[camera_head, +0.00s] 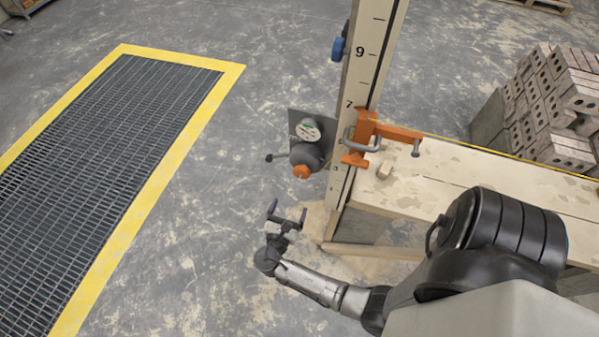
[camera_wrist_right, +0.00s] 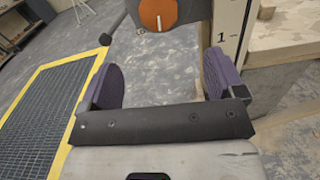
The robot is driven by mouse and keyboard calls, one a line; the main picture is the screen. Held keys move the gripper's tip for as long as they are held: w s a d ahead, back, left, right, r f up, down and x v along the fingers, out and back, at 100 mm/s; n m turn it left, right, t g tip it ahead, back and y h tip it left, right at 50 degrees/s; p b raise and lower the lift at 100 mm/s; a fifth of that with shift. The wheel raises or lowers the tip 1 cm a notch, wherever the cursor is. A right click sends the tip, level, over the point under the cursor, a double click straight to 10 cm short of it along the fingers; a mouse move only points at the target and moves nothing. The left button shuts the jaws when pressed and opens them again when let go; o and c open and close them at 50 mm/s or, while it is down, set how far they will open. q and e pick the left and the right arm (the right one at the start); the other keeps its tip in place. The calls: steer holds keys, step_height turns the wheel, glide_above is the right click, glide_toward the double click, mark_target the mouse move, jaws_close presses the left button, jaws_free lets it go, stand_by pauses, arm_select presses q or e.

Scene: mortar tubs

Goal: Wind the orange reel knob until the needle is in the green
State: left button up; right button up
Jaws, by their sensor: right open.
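The orange reel knob (camera_head: 301,171) sits on the front of a dark round reel (camera_head: 307,156), mounted on a plate beside the upright post. A small round gauge (camera_head: 308,130) with a pale face and some green is above the reel; its needle is too small to read. In the right wrist view the orange knob (camera_wrist_right: 158,14) shows a white line, nearly upright, at the top edge. My right gripper (camera_head: 288,211) is open and empty, below and apart from the knob. Its purple-padded fingers (camera_wrist_right: 163,80) stand wide apart in the wrist view. My left gripper is not in view.
A dark crank handle (camera_head: 270,157) sticks out left of the reel. The numbered post (camera_head: 366,62) and an orange clamp (camera_head: 382,134) stand right of it, by a wooden bench (camera_head: 470,180). Bricks (camera_head: 560,100) are stacked far right. A yellow-edged floor grate (camera_head: 110,130) lies left.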

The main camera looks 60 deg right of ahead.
mark_target(301, 176)
steer(key=shift+n, duration=0.4)
steer(key=w+d, duration=0.1)
steer(key=d, duration=0.3)
steer(key=w+d, duration=0.1)
steer(key=d, duration=0.4)
steer(key=w+d+b, duration=0.1)
steer(key=d, duration=0.3)
steer(key=shift+d, duration=0.25)
steer(key=c, duration=0.9)
